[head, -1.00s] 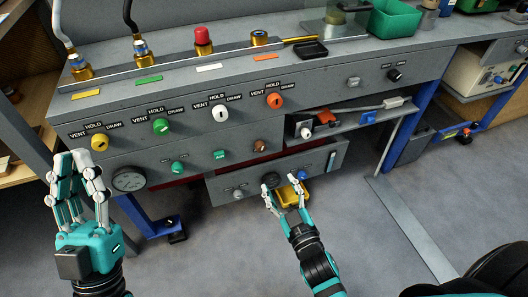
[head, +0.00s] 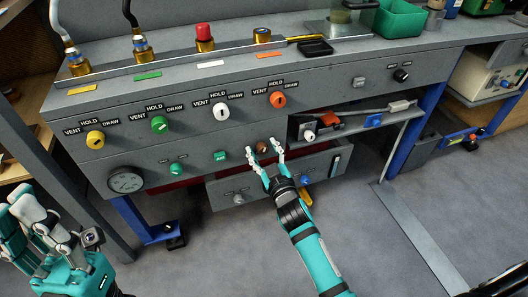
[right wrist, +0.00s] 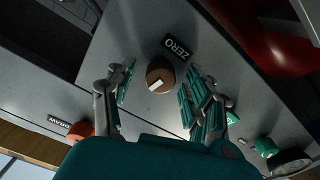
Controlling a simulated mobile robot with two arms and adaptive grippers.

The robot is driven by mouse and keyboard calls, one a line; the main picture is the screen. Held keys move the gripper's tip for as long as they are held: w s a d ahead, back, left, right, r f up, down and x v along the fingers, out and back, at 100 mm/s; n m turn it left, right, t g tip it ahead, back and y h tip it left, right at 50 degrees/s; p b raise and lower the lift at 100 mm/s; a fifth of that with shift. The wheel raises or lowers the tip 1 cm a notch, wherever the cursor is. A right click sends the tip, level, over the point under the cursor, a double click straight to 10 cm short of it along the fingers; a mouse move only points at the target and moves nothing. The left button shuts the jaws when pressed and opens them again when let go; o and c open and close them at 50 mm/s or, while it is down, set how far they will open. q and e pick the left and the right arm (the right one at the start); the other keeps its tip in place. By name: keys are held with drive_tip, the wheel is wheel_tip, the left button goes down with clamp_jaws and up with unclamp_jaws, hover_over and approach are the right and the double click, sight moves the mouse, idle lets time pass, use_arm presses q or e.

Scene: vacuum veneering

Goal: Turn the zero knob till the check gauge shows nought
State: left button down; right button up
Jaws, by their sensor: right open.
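The zero knob (head: 262,145) is a small brown knob with a pale mark, on the grey front panel. In the right wrist view the knob (right wrist: 160,76) sits beside its black ZERO label, between the fingers. My right gripper (head: 264,155) is open, its fingers on either side of the knob with gaps showing; contact is not visible. The check gauge (head: 126,181) is a round dial at the panel's lower left; its reading is too small to tell. It shows partly in the right wrist view (right wrist: 291,162). My left gripper (head: 45,225) is at the left, away from the panel.
Yellow, green, white and orange (head: 277,99) valve knobs line the panel above. A lower panel (head: 225,188) and an open shelf (head: 350,125) lie below and right.

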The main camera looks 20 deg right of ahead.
clamp_jaws()
drive_tip(key=shift+r+n+p, duration=0.15)
drive_tip(key=shift+n+p, duration=0.6)
drive_tip(key=shift+n, duration=0.65)
unclamp_jaws()
drive_tip(key=shift+f, duration=0.2)
drive_tip(key=shift+s, duration=0.1)
drive_tip(key=s, duration=1.2)
drive_tip(key=shift+d, duration=0.15)
